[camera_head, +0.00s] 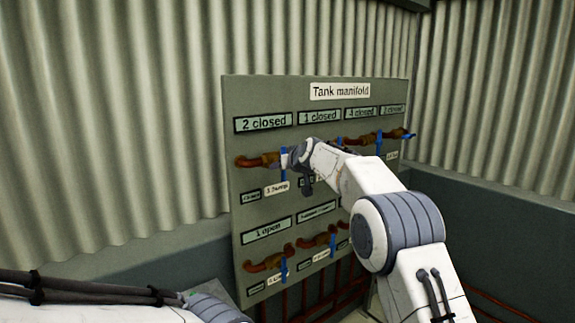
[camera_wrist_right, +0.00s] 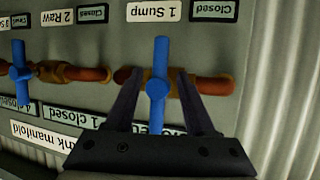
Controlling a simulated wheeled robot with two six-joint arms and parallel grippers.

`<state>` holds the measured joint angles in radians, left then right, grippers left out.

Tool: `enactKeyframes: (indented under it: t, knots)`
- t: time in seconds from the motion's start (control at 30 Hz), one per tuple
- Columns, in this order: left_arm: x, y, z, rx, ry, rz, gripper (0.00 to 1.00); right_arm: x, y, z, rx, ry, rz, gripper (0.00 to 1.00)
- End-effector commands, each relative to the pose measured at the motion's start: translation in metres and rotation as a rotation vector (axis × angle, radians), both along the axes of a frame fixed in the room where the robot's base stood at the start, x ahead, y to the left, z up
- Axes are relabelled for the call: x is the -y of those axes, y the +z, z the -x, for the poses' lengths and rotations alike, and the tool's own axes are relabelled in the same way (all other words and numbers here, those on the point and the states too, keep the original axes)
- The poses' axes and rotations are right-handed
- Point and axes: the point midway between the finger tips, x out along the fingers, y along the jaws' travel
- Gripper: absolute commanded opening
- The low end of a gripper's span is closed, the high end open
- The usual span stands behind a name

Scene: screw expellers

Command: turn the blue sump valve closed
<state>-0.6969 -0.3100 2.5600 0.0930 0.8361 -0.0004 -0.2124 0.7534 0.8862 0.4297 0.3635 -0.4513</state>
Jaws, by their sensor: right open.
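The valve over the "1 Sump" label (camera_wrist_right: 154,12) has a blue handle (camera_wrist_right: 157,80), upside down in the right wrist view. The handle stands upright across the horizontal copper pipe (camera_wrist_right: 212,85). In the head view it is the upper left valve, its blue handle (camera_head: 284,165) partly covered by my gripper. My right gripper (camera_wrist_right: 158,78) is open, one finger on each side of the handle, with gaps visible; I cannot tell whether it touches. It also shows in the head view (camera_head: 294,160). My left gripper is not in view; only its arm shows at the lower left.
The manifold board (camera_head: 238,215) carries several other blue-handled valves; the "2 Raw" valve (camera_wrist_right: 20,72) is beside the sump valve. A display above the upper left valve reads "2 closed" (camera_head: 263,123). One below reads "1 open" (camera_head: 268,230). Corrugated walls enclose the corner.

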Motion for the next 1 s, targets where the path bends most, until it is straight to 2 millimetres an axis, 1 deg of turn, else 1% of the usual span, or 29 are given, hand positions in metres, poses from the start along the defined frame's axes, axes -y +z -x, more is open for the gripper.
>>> enactKeyframes:
  t: [0.17,0.33,0.5,0.6,0.77,1.0]
  knots:
    - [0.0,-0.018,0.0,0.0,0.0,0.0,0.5,0.008,0.006,0.017,0.005,-0.002,-0.001,0.54]
    - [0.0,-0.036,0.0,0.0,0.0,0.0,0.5,0.019,0.018,0.045,0.006,-0.002,-0.001,0.54]
    - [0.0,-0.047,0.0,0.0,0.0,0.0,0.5,0.029,0.031,0.07,0.007,-0.003,-0.002,0.54]
    - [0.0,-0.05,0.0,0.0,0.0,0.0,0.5,0.033,0.037,0.08,0.006,-0.002,-0.002,0.54]
    - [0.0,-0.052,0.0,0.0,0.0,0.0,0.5,0.035,0.041,0.087,0.005,-0.002,-0.002,0.54]
    - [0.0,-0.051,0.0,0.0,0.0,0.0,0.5,0.036,0.042,0.087,0.005,-0.002,-0.002,0.54]
